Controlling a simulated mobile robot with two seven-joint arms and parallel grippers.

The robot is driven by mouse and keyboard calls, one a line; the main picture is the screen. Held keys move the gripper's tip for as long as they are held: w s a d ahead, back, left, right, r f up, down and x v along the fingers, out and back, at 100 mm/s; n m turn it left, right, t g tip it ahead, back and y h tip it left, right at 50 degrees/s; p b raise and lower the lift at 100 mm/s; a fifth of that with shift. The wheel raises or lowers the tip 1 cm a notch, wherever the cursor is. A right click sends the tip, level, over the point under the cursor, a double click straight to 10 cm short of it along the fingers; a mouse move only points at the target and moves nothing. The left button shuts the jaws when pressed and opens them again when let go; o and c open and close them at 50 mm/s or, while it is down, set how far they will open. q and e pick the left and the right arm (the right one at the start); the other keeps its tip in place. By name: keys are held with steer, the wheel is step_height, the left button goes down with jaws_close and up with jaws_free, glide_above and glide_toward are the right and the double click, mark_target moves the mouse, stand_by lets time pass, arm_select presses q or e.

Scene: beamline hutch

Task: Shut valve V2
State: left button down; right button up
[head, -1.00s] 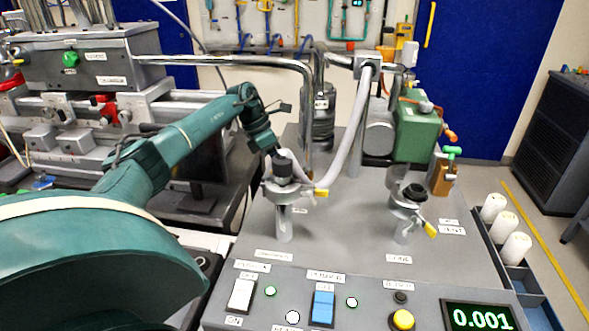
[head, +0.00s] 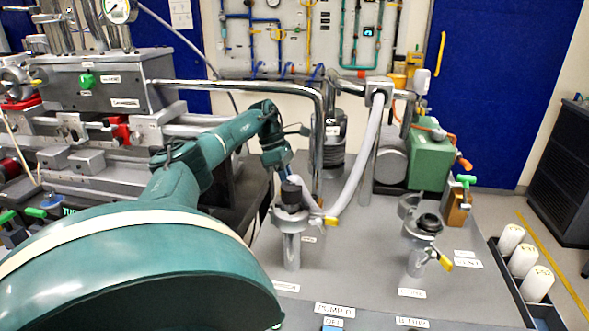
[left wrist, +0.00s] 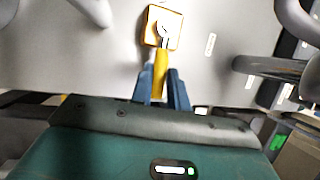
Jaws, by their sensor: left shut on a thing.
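In the left wrist view my left gripper (left wrist: 160,92) is shut on a yellow lever handle (left wrist: 161,80). The lever runs up to a silver pivot on a square yellow-edged plate (left wrist: 151,38), over a grey surface. I cannot read a V2 label in either view. My right gripper is not in view.
A green pump (head: 432,160) and a green-handled brass valve (head: 459,205) stand at the back right.

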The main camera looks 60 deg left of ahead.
arm_select(q)
steer(key=c, duration=1.3)
jaws_free()
steer(key=shift+c, duration=0.2)
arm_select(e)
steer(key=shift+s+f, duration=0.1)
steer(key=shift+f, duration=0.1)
